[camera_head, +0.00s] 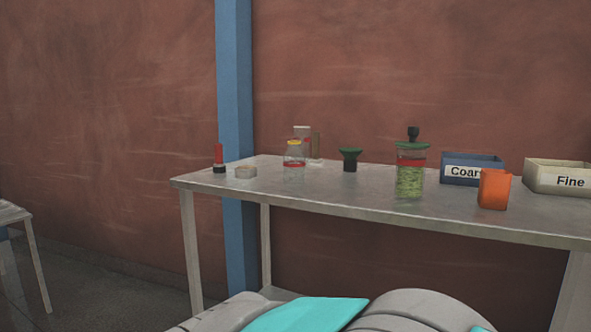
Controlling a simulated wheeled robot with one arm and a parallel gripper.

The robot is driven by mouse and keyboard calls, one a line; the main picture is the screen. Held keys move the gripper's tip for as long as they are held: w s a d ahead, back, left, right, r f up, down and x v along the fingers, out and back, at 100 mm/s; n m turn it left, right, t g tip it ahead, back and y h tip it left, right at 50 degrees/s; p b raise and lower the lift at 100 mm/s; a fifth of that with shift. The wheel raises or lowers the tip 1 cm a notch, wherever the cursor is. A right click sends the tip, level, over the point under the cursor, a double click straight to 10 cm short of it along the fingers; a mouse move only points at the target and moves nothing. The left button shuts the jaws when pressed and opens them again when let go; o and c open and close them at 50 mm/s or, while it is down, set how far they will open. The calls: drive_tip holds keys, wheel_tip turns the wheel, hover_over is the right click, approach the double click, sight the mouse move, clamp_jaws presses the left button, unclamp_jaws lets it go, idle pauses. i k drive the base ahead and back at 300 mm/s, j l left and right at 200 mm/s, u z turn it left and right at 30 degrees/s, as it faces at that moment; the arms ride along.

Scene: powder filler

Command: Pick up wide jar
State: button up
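Two clear jars stand on the metal table (350,197), and I cannot tell for certain which one is the wide jar. The larger jar (410,181) is right of the table's middle, near the front edge. It holds green grainy contents, has a red band, and has a green piece with a black part on top. The smaller jar (293,160) stands further left and back, with a red band and a yellow top; it looks empty. Both are upright. My gripper is not in view; only grey and teal parts of my own body show at the bottom.
A red-and-black item (219,160), a pale ring (245,172), a pale stand (303,132) and a dark green funnel (350,158) are on the table. An orange cup (494,189), a blue "Coarse" bin (484,160) and a cream "Fine" bin (556,172) stand right. The front-left top is clear.

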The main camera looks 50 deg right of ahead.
sight(411, 164)
drive_tip(key=z, duration=2.2)
